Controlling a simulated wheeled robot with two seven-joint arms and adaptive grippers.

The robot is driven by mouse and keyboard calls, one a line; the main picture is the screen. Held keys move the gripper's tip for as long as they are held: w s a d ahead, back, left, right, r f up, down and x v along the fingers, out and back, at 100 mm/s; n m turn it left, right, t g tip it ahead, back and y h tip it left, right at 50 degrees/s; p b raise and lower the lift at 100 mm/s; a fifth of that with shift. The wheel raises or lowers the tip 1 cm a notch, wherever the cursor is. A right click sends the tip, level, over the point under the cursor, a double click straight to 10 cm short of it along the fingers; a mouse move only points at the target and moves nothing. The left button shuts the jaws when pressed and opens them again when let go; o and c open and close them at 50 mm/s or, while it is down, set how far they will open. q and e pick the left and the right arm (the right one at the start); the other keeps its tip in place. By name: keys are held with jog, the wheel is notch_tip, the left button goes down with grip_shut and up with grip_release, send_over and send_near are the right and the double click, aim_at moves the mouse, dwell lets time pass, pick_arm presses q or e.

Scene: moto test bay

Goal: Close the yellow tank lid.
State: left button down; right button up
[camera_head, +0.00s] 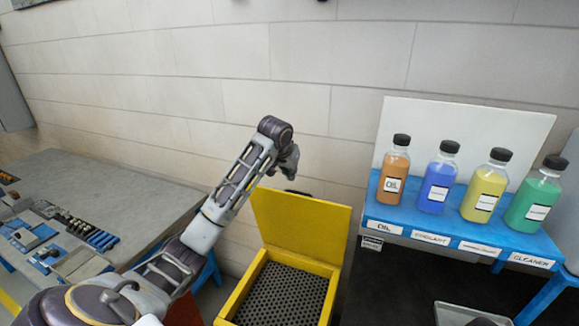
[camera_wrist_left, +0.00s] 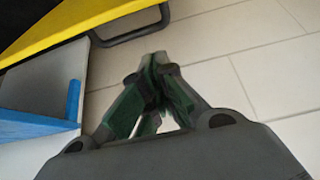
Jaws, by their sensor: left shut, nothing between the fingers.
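The yellow tank (camera_head: 237,297) stands at the lower middle of the head view, with a dark perforated grid inside. Its yellow lid (camera_head: 302,226) stands raised, upright at the tank's back edge. My left gripper (camera_head: 291,170) is above and behind the lid's upper edge, partly hidden by its own wrist. In the left wrist view the left gripper (camera_wrist_left: 157,62) is shut and empty, its green fingertips together. A yellow panel (camera_wrist_left: 70,17) with a dark bar handle (camera_wrist_left: 135,30) shows at the upper left there, apart from the fingers. My right gripper is not in view.
A blue shelf (camera_head: 400,214) at the right holds oil (camera_head: 394,171), blue (camera_head: 437,180), yellow (camera_head: 484,188) and green (camera_head: 533,199) bottles. A grey workbench (camera_head: 100,180) with tools stands left. A block wall (camera_head: 200,80) is behind my left arm.

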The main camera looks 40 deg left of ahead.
pick_arm(q)
jog(key=shift+s+d+f+p, duration=0.1)
jog(key=shift+s+f+p, duration=0.2)
jog(key=shift+f, duration=0.4)
jog(key=shift+s+d+f+p, duration=0.1)
jog(key=shift+s+f+p, duration=0.2)
jog(key=shift+f, duration=0.35)
jog(key=shift+s+d+f+p, duration=0.1)
jog(key=shift+s+f+p, duration=0.2)
jog(key=shift+f, duration=0.4)
jog(key=shift+s+f, duration=0.1)
jog(key=shift+f, duration=0.05)
